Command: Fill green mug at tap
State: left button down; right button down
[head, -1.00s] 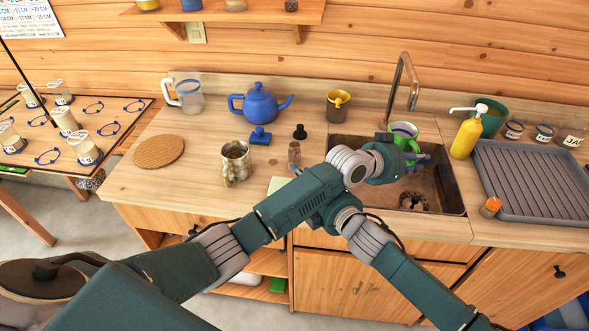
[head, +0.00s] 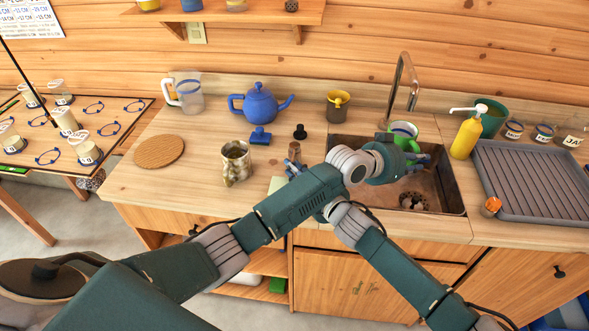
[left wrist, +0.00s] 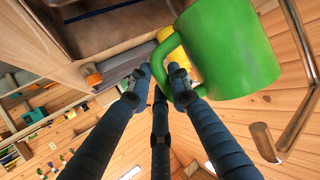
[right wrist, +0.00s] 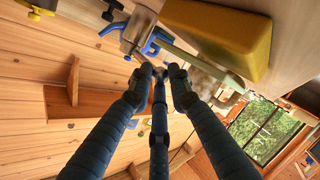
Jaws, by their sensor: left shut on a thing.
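The green mug (head: 412,144), pale inside, is upright over the sink (head: 440,190), below the tap spout (head: 415,95). No water stream shows. My left gripper (head: 412,163) is at its handle. In the left wrist view my left gripper (left wrist: 163,72) is shut on the handle of the mug (left wrist: 235,50). The tap's spout end (left wrist: 263,142) shows there close to the mug's rim, apart from it. My right gripper (head: 292,168) is left of the sink, partly behind my left arm. In the right wrist view (right wrist: 159,74) its fingertips look apart, with nothing clearly between them.
A yellow soap bottle (head: 465,137) and a grey drying rack (head: 530,185) stand right of the sink. A patterned cup (head: 236,165), blue teapot (head: 260,103), glass jug (head: 186,92) and dark pot (head: 338,110) stand on the counter. A cork mat (head: 159,151) lies at left.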

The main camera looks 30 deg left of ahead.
jog(key=shift+s+a+r, duration=0.1)
jog(key=shift+s+a, duration=0.25)
jog(key=shift+a, duration=0.1)
jog(key=shift+a+m+t+h, duration=0.2)
jog(key=shift+m+t+h, duration=0.3)
jog(key=shift+m+t, duration=0.15)
jog(key=c, duration=1.9)
grip_release()
jog(key=shift+w+d, duration=0.1)
jog(key=shift+w, duration=0.05)
